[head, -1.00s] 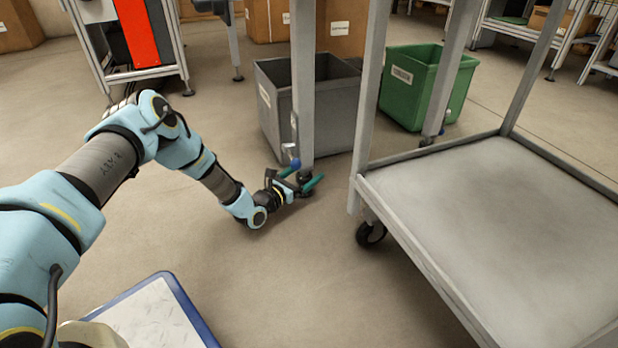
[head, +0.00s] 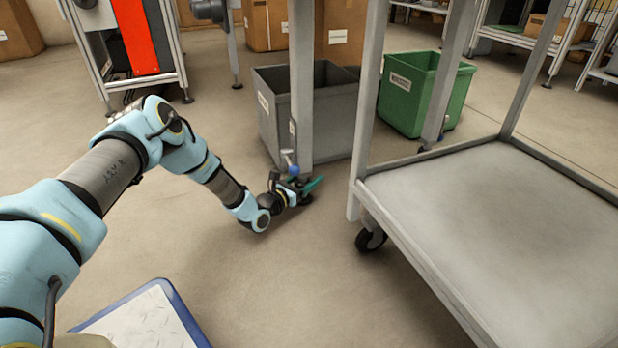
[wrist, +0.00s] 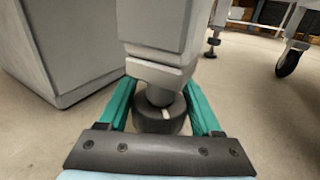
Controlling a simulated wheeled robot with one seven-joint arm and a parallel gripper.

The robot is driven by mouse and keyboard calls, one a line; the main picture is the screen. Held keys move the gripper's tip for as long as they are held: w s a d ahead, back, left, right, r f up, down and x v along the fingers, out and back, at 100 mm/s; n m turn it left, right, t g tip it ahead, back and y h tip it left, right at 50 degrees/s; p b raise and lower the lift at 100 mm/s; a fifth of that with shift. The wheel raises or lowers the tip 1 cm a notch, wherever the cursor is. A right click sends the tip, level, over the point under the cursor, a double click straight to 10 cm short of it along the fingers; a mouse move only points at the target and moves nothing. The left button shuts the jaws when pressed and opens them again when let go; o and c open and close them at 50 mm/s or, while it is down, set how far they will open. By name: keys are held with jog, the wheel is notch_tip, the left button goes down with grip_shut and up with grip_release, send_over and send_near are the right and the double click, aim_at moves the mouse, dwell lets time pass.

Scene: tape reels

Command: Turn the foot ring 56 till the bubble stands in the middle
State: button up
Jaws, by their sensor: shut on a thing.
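The foot ring 56 (wrist: 158,119) is a dark round collar with a small pale mark, at the bottom of a grey metal leg (wrist: 165,30). My gripper (wrist: 160,101) has one green finger on each side of the ring and is shut on it. In the head view my gripper (head: 309,184) is low by the floor at the foot of the leg (head: 301,90), and mostly hides the ring there. A small blue part shows just above my gripper in the head view. I cannot make out any bubble in either view.
A grey bin (head: 275,110) stands right behind the leg, with a green bin (head: 398,92) further right. A wheeled cart (head: 560,250) stands close on the right. A blue-edged platform (head: 150,320) lies at the front left. The floor between is clear.

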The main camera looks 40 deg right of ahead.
jog(key=c, duration=0.4)
jog(key=t+p, duration=0.1)
jog(key=p, duration=0.2)
jog(key=shift+w+r+n, duration=0.1)
jog(key=shift+r+n, duration=0.1)
jog(key=shift+n, duration=0.2)
jog(key=shift+c, duration=0.2)
jog(key=shift+t+p, duration=0.3)
jog(key=shift+p, duration=0.2)
jog(key=shift+w+f+n+t+y+p, duration=0.2)
jog(key=shift+n+t+y+p, duration=0.1)
jog(key=shift+n+t+p, duration=0.15)
jog(key=o, duration=1.4)
jog(key=shift+s, duration=0.1)
